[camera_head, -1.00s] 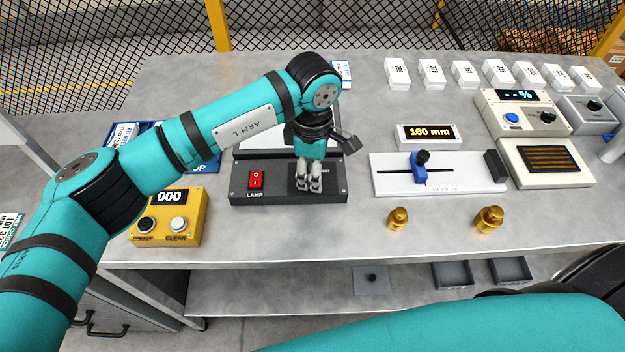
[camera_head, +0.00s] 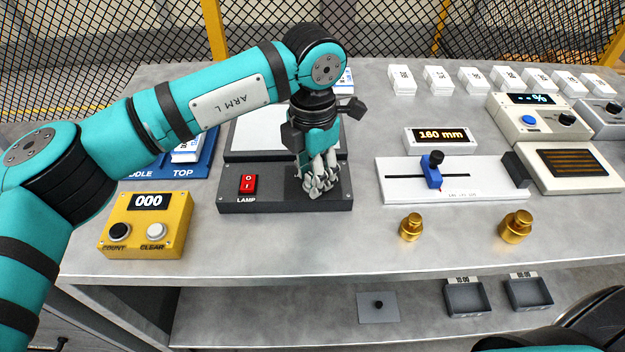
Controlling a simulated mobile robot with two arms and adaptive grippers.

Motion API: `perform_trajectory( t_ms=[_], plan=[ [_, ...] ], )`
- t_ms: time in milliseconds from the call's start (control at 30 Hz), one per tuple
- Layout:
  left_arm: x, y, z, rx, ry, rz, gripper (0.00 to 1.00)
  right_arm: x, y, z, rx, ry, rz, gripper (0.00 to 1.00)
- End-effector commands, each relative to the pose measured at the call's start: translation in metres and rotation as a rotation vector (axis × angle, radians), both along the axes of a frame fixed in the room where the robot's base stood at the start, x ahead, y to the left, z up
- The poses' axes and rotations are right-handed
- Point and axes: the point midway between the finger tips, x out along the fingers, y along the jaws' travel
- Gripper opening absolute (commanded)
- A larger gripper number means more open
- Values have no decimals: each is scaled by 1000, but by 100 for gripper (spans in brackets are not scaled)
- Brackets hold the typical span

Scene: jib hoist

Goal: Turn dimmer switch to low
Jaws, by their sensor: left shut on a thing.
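The lamp box (camera_head: 231,202) is dark grey, with a red rocker switch (camera_head: 248,183) at its left and a pale panel behind. My left gripper (camera_head: 321,190) points down at the right part of the box's front, over a darker square plate. Its fingers are closed together there, shut on the dimmer knob, which they hide. I cannot read the knob's setting or any marks around it. My right gripper is out of view; only a bit of my teal arm shows at the bottom right.
A yellow counter box (camera_head: 145,233) reading 000 stands left of the lamp box. To the right are a white slider unit (camera_head: 480,185) with a blue slider and two brass weights (camera_head: 411,228) (camera_head: 516,227). Bare table (camera_head: 300,240) lies in front.

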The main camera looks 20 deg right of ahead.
Motion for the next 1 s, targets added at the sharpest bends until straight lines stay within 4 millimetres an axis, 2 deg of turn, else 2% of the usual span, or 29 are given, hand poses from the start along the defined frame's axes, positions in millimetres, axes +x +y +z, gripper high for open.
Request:
perform_trajectory(
  t_ms=[100,333,867,900,1000],
  plan=[
    [1,-1,0,-3,-3,62,1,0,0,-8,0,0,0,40],
    [1,-1,1,-3,-5,134,1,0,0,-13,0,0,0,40],
    [1,-1,2,-5,-4,156,1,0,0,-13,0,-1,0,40],
    [2,-1,3,-5,-4,156,37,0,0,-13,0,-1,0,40],
    [1,0,2,-4,-4,155,50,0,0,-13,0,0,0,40]
  ],
)
